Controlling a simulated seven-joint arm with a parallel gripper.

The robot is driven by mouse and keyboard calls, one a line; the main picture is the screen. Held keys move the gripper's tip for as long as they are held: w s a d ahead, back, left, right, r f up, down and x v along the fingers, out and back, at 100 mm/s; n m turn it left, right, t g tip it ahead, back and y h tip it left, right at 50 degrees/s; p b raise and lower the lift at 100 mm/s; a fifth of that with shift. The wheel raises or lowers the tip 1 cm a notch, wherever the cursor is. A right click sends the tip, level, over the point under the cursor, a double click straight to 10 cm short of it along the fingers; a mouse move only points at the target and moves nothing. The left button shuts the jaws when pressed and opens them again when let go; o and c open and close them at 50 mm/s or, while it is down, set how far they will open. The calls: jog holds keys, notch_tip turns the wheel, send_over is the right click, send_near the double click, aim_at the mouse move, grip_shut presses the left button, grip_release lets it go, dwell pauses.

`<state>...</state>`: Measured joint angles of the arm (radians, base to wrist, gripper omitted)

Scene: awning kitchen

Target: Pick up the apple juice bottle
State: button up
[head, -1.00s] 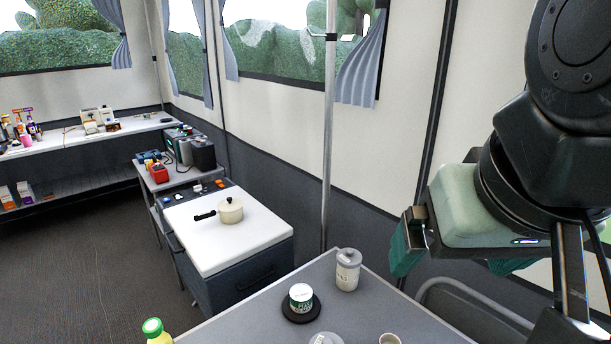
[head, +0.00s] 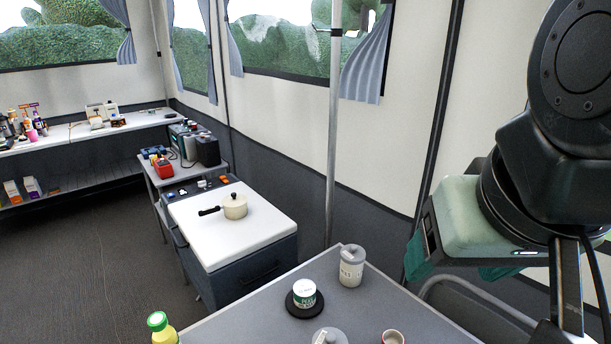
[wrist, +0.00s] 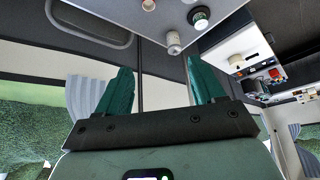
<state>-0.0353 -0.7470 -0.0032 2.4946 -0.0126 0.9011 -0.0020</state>
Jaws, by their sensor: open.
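A yellow bottle with a green cap (head: 160,328), which looks like the apple juice bottle, stands at the bottom left of the head view by the table's left edge; its lower part is cut off. My gripper (head: 462,268) is at the right of the head view, apart from the bottle and to the right of the table. In the wrist view its two green fingers (wrist: 160,95) stand wide apart with nothing between them. The bottle does not show in the wrist view.
The grey table (head: 255,310) bears a lidded canister (head: 351,266), a tub (head: 304,292) on a dark round base, another grey lid and a small cup (head: 392,338). A pole (head: 334,130) rises behind it. A white-topped cabinet (head: 240,240) holds a saucepan (head: 234,206).

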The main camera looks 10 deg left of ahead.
jog(key=m+g+y, duration=0.6)
jog(key=m+y, duration=1.2)
send_over(150, 318)
jog(key=d, duration=0.3)
jog(key=f, duration=2.5)
jog(key=shift+a+f, duration=0.25)
jog(key=shift+m+t, duration=0.3)
jog(key=shift+t, duration=0.1)
notch_tip(150, 318, down, 7)
jog(key=shift+r, duration=0.15)
jog(key=shift+a+f, duration=0.2)
jog(key=shift+a, duration=0.9)
jog(key=shift+w+a, duration=0.1)
jog(key=shift+a, duration=0.35)
grip_shut()
